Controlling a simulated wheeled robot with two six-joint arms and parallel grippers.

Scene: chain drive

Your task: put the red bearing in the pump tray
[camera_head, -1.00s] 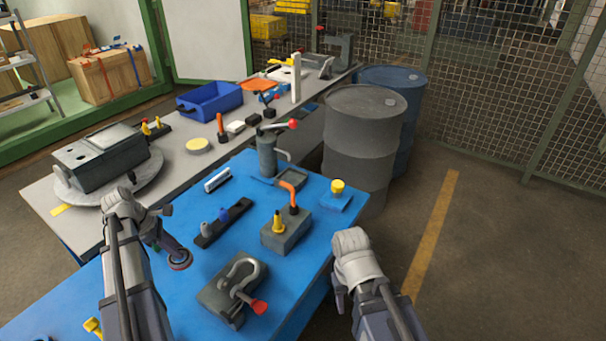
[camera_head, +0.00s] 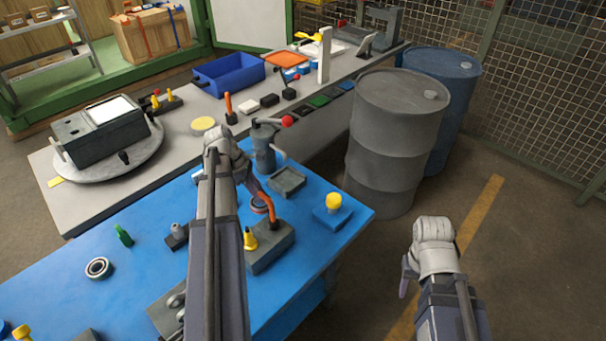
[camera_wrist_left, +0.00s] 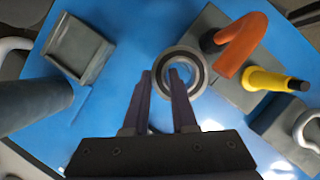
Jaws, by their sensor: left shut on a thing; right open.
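My left gripper (camera_head: 257,192) is shut on the red bearing (camera_head: 260,208), holding it over the blue table beside the orange hooked handle. In the left wrist view, the bearing (camera_wrist_left: 201,72) is a ring at the fingertips of my gripper (camera_wrist_left: 162,76); its face looks grey there, and its red shows only faintly in the head view. The pump tray (camera_head: 300,184) is a small square grey tray next to the pump. It is empty in the left wrist view (camera_wrist_left: 62,62), left of the bearing and apart from it. My right gripper (camera_head: 409,277) is open and empty, off the table's right side.
The grey pump (camera_head: 264,150) with a red-knobbed lever stands beside the tray. A grey block (camera_head: 270,250) carries the orange handle and a yellow part close to the bearing. A blue block with a yellow knob (camera_head: 333,203) is right. Another bearing (camera_head: 98,268) lies front left.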

